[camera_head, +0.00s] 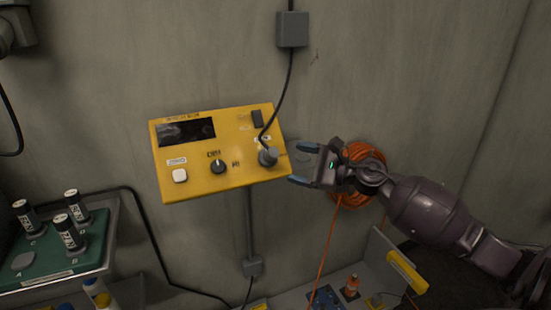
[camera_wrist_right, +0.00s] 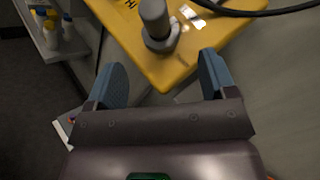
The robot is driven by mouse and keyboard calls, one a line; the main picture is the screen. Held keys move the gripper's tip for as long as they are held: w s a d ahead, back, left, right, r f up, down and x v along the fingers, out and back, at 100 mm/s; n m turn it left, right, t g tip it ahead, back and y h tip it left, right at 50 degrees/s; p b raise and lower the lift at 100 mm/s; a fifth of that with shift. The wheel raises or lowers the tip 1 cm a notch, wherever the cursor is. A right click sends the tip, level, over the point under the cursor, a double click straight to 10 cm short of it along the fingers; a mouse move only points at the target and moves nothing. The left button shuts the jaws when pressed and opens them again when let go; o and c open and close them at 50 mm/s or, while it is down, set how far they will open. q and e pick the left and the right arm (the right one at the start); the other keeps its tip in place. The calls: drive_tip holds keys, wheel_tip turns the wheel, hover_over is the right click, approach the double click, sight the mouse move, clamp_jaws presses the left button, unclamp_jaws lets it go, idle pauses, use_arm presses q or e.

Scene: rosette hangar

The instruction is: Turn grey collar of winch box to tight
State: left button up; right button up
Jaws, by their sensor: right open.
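The winch box (camera_head: 200,190) is a yellow panel on the wall, with a dark display, a white button, a black knob and a black switch. The grey collar (camera_head: 267,157) sits near its right edge, where a black cable comes down to it. In the right wrist view the collar (camera_wrist_right: 160,40) is a grey ring around an upright grey plug, just beyond the fingertips. My right gripper (camera_head: 294,165) is open and empty just right of the collar, apart from it. Its two blue fingers (camera_wrist_right: 162,72) point towards the collar. My left gripper is not in view.
An orange cable coil (camera_head: 362,155) hangs on the wall behind my right gripper. A grey junction box (camera_head: 292,29) is above the winch box. A green tray (camera_head: 60,255) with dark cylinders stands at lower left. A bin with small items (camera_head: 350,288) is at lower right.

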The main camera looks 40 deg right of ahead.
sight(275, 158)
drive_tip(key=x, duration=0.5)
drive_tip(key=shift+w+a, duration=0.1)
drive_tip(key=shift+w, duration=0.2)
drive_tip(key=shift+w+a, duration=0.3)
drive_tip(key=shift+w, duration=0.15)
drive_tip(key=c, duration=0.9)
drive_tip(key=shift+p, duration=0.3)
drive_tip(key=shift+c, duration=0.2)
